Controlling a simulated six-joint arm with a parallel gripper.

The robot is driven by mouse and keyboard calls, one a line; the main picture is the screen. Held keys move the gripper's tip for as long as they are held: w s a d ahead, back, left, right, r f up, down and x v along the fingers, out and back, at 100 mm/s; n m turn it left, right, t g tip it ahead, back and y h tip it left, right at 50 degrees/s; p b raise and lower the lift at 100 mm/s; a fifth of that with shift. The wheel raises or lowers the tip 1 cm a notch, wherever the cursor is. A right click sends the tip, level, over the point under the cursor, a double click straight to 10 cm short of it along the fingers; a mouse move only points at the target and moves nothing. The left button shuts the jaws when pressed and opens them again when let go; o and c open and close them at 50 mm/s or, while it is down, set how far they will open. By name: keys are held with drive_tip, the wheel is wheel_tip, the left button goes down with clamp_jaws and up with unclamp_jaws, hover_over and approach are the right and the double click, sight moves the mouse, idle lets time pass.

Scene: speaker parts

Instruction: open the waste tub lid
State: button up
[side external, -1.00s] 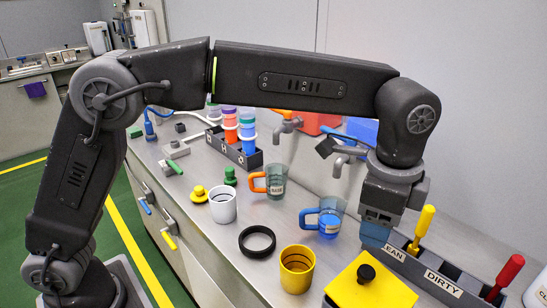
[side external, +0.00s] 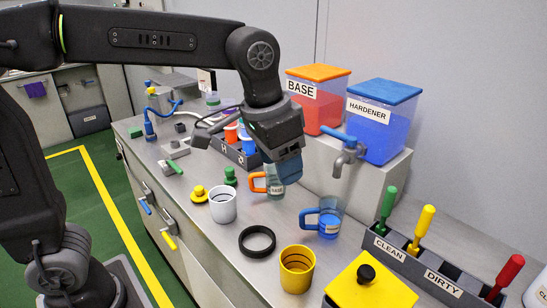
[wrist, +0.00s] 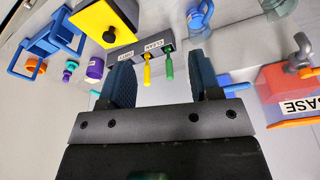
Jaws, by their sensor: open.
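The lid lies flat and looks closed. In the wrist view the yellow lid (wrist: 88,22) and its black knob (wrist: 108,37) show at the top left, beyond my fingers. My gripper (side external: 284,172) hangs above and behind the orange-handled jug, well back from the tub. In the wrist view my gripper (wrist: 164,85) is open with nothing between its fingers.
The orange-handled jug (side external: 274,189) is just below my gripper. A blue-handled jug (side external: 328,219), yellow cup (side external: 296,270), black ring (side external: 257,241) and tool rack (side external: 405,262) stand around the tub. The BASE (side external: 318,100) and HARDENER (side external: 383,120) containers are behind.

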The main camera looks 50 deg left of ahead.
drive_tip(key=shift+s+a+n, duration=0.3)
drive_tip(key=shift+a+n, duration=0.1)
drive_tip(key=s+a+f+n+t, duration=0.25)
drive_tip(key=s+a+f, duration=0.25)
drive_tip(key=s+a, duration=0.65)
drive_tip(key=w+d+r+m, duration=0.5)
drive_tip(key=m, duration=0.1)
drive_tip(key=m+g+y, duration=0.1)
drive_tip(key=m+g, duration=0.5)
drive_tip(key=m, duration=1)
hover_over(369, 272)
wheel_tip(369, 272, down, 6)
drive_tip(key=shift+t, duration=0.25)
wheel_tip(369, 272, down, 13)
drive_tip(key=shift+r, duration=0.15)
